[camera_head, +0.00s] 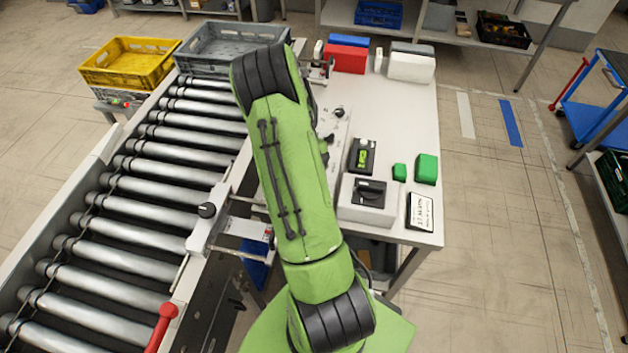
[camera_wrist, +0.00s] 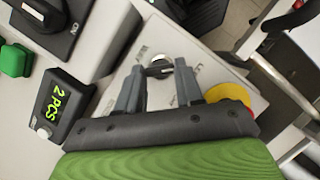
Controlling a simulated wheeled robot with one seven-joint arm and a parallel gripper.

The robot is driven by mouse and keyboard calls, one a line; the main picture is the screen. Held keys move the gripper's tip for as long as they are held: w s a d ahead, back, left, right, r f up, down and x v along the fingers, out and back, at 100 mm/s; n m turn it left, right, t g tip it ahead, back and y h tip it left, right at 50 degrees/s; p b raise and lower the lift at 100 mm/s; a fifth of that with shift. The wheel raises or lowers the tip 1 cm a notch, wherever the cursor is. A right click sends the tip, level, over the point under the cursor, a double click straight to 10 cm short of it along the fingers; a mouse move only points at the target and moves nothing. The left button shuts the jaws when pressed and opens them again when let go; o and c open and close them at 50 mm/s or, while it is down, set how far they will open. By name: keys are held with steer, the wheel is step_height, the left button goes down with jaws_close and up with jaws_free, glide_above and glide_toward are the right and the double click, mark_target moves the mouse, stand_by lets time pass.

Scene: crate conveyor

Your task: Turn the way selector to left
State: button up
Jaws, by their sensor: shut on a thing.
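The way selector (camera_wrist: 159,69) is a small dark knob with a pale edge on a light grey panel (camera_wrist: 203,60) in the wrist view. Labels are printed around it, too small to read. My gripper (camera_wrist: 160,72) has its two grey fingers on either side of the knob and is shut on it. Which way the knob points is hard to tell. In the head view my green arm hides the gripper, and I cannot make out the selector for certain.
A red and yellow button (camera_wrist: 234,94) sits close beside my right finger. A "2 PCS" display (camera_wrist: 62,105) is at the left. In the head view, the roller conveyor (camera_head: 180,145), yellow crate (camera_head: 130,62) and grey crate (camera_head: 215,45) lie left; a rotary switch (camera_head: 369,190) stands right.

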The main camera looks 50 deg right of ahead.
stand_by(0.4)
steer(key=o, duration=1)
steer(key=shift+o, duration=0.2)
steer(key=p+v, duration=0.1)
steer(key=v, duration=1.4)
steer(key=shift+r, duration=0.4)
steer(key=shift+w, duration=0.1)
